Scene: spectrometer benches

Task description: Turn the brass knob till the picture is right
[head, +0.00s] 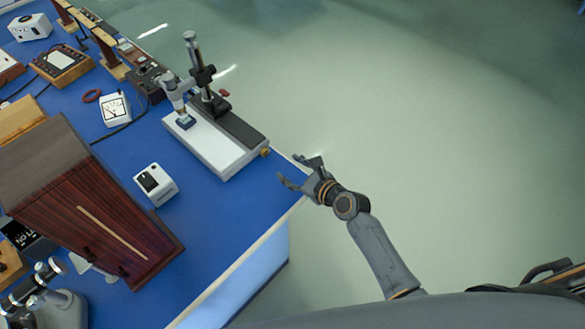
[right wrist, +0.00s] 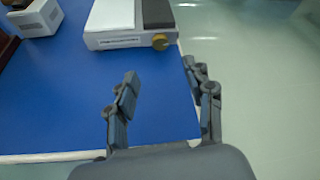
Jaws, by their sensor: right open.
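The brass knob (head: 265,152) sits on the near end of a white and dark instrument base (head: 222,160) with an upright post, near the blue bench's right edge. In the right wrist view the knob (right wrist: 160,42) shows beyond the fingers, on the base's end face. My right gripper (head: 298,172) is open and empty at the bench's corner, a short way from the knob and not touching it. Its two fingers stand apart in the right wrist view (right wrist: 160,92). My left gripper is not in view. No picture display can be clearly made out.
A white box with a dark panel (head: 156,184) stands left of the instrument. A large dark wooden cabinet (head: 95,205) fills the near left. A white meter (head: 115,109) and other devices stand farther back. The blue bench (head: 225,210) is bare between instrument and near edge.

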